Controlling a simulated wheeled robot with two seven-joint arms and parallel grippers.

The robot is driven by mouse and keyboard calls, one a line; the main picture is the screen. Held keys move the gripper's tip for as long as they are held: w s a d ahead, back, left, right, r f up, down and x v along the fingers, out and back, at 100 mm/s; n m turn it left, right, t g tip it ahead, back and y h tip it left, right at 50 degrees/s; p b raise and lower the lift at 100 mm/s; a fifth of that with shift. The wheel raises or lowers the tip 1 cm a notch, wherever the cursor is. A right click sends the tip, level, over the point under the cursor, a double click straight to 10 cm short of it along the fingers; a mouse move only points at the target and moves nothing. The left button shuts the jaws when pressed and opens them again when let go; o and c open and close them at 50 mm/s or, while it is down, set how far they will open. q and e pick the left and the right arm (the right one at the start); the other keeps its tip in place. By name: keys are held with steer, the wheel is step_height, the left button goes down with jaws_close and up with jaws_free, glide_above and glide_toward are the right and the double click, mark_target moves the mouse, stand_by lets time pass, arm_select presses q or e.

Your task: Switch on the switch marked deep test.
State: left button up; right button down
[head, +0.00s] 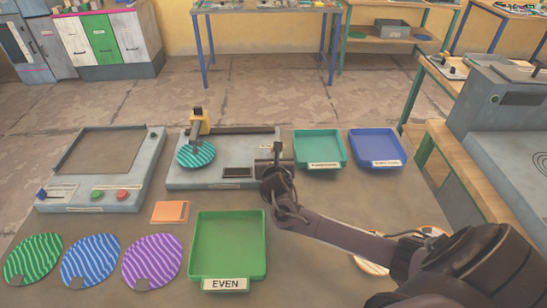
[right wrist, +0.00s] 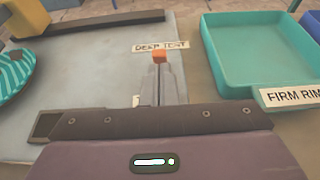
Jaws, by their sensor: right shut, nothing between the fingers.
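The grey press unit (head: 215,181) stands mid-table with a teal striped plate (head: 197,153) under its yellow head. The label reading DEEP TEST (right wrist: 160,46) lies at the unit's right side in the right wrist view. A small orange switch (right wrist: 160,57) shows just in front of that label; whether it is on or off I cannot tell. My right gripper (head: 277,151) is shut and empty over the unit's right edge. In the right wrist view its fingertips (right wrist: 159,68) appear right at the switch and hide its lower part; contact is unclear. My left gripper is not in view.
A teal tray (head: 341,151) and a blue tray (head: 395,145) stand to the right of the unit. A green tray (head: 263,240) marked EVEN is in front. A grey panel (head: 147,165) with buttons is at left, with striped plates before it.

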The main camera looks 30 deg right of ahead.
steer(key=shift+w+d+r+g+y+p, duration=0.15)
steer(key=shift+r+g+y+p, duration=0.3)
steer(key=shift+p, duration=1.15)
steer(key=r+g+p, duration=0.1)
steer(key=p, duration=0.2)
steer(key=w+r+g+y+p, duration=0.1)
steer(key=p, duration=0.2)
steer(key=shift+w+d+g, duration=0.1)
steer(key=shift+d+g, duration=0.15)
steer(key=shift+d, duration=0.15)
steer(key=shift+w+d+f+y, duration=0.1)
steer(key=shift+w+y, duration=0.05)
steer(key=shift+y, duration=0.1)
steer(key=shift+w+d+p, duration=0.15)
steer(key=shift+w+p, duration=0.05)
steer(key=shift+p, duration=0.1)
steer(key=shift+f, duration=0.25)
steer(key=shift+r+p, duration=0.65)
steer(key=shift+r, duration=0.25)
steer(key=shift+s, duration=0.1)
